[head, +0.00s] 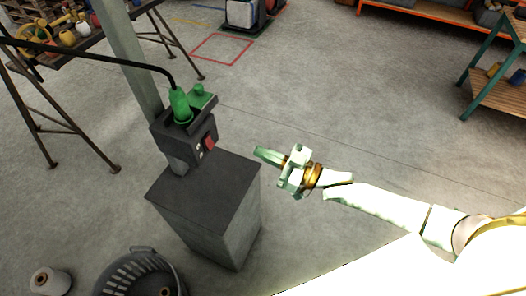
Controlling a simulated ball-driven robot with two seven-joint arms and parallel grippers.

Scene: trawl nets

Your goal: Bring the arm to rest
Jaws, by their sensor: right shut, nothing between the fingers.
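My right arm reaches in from the right edge. Its gripper (268,156) is shut and empty, held in the air just right of the grey pedestal (205,190). A dark socket box (172,138) stands on a support at the back of the pedestal. A green plug (180,104) with a black cable sits upright at the box's top, beside a raised green lid (204,97). A red switch (209,143) is on the box's front. The gripper is apart from the box and the plug. My left gripper is not in view.
A dark basket (140,276) and a spool (50,281) are on the floor at the lower left. A trestle table (75,62) with floats stands at the upper left. Shelving (495,85) stands at the right. The middle floor is clear.

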